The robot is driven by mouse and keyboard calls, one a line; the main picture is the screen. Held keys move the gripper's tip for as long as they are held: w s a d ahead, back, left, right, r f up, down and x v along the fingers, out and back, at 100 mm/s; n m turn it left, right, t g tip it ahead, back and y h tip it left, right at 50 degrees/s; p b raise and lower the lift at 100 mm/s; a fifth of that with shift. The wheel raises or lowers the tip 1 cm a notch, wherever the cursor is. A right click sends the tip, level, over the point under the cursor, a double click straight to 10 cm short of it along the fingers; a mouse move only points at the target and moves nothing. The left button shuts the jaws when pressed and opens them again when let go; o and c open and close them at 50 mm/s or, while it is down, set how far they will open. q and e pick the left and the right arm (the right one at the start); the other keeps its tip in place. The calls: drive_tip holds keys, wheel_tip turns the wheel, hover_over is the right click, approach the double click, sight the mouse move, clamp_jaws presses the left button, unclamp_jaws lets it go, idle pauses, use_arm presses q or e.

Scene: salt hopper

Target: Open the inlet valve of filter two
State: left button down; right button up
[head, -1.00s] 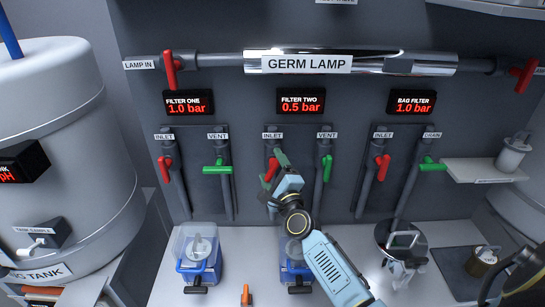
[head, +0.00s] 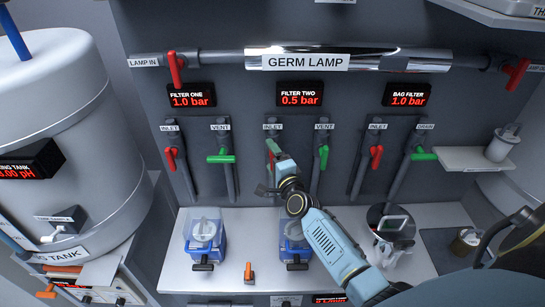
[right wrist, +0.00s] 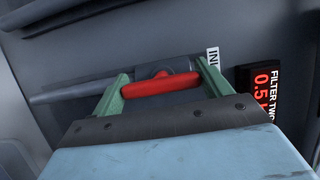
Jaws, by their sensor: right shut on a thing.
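The red inlet handle of filter two (head: 273,146) is on the pipe below the INLET label, partly hidden by my right gripper. In the right wrist view the red handle (right wrist: 160,84) lies roughly along its grey pipe (right wrist: 80,93). My right gripper (head: 270,168) is at this handle. In the right wrist view the green fingers of the gripper (right wrist: 165,88) are at the handle's two ends, shut on it. The filter two display (head: 300,94) reads 0.5 bar. My left gripper is not in view.
The green vent handle of filter two (head: 323,158) is close on the right. The filter one inlet handle (head: 171,159) and bag filter inlet handle (head: 376,157) are red. Blue-based containers (head: 205,240) stand on the white counter below. The germ lamp (head: 347,61) runs above.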

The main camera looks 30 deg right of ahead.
drive_tip(key=o, duration=1)
drive_tip(key=shift+s, duration=0.1)
drive_tip(key=s, duration=0.4)
drive_tip(key=s+a, duration=0.1)
drive_tip(key=s, duration=0.3)
drive_tip(key=s+a, duration=0.1)
drive_tip(key=s, duration=0.4)
drive_tip(key=shift+a, duration=0.1)
